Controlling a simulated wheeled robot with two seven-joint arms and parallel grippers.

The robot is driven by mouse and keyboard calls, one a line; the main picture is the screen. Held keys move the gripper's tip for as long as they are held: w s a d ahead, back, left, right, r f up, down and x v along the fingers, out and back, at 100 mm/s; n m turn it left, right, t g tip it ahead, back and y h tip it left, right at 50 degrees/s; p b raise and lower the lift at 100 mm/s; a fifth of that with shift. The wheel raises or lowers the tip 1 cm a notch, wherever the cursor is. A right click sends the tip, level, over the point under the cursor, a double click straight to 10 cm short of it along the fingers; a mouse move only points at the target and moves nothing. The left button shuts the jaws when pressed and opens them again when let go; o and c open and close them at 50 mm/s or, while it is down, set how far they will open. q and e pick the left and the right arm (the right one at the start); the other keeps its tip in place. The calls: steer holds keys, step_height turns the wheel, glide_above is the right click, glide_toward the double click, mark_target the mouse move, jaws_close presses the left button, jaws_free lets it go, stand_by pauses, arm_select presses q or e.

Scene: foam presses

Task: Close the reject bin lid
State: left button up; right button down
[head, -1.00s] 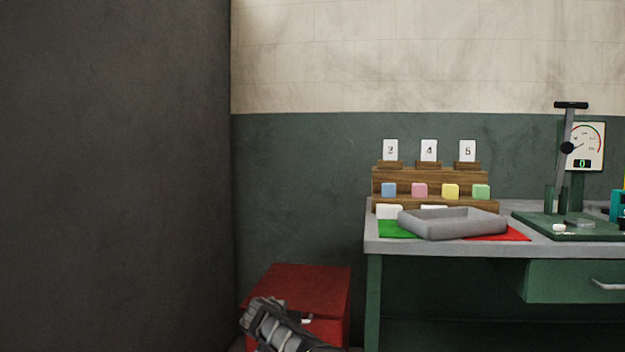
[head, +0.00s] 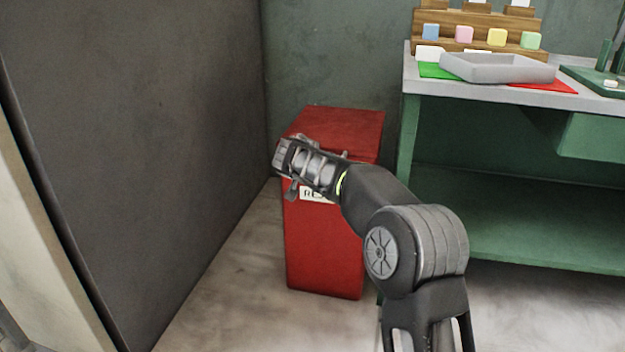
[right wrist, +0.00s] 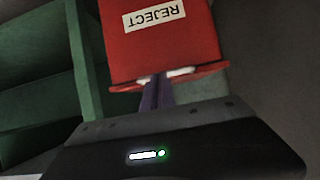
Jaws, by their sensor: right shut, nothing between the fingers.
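The red reject bin (head: 322,245) stands on the floor left of the workbench. Its red lid (head: 345,122) lies over the top; I cannot tell whether it is fully seated. In the right wrist view the bin front (right wrist: 190,48) shows an upside-down REJECT label (right wrist: 155,20), with the lid's edge (right wrist: 207,76) and a white handle (right wrist: 180,72) below. My right gripper (head: 290,165) is at the bin's upper front. Its fingers (right wrist: 156,90) are shut and empty, close to the handle; contact is unclear. My left gripper is not in view.
A dark wall or panel (head: 140,150) rises left of the bin. The green workbench (head: 500,205) stands to the right, with a grey tray (head: 500,68) on top. Floor (head: 240,290) in front of the bin is clear.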

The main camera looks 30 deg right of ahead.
steer(key=s+a+f, duration=0.2)
steer(key=shift+s+a, duration=0.2)
steer(key=shift+s, duration=0.15)
stand_by(0.4)
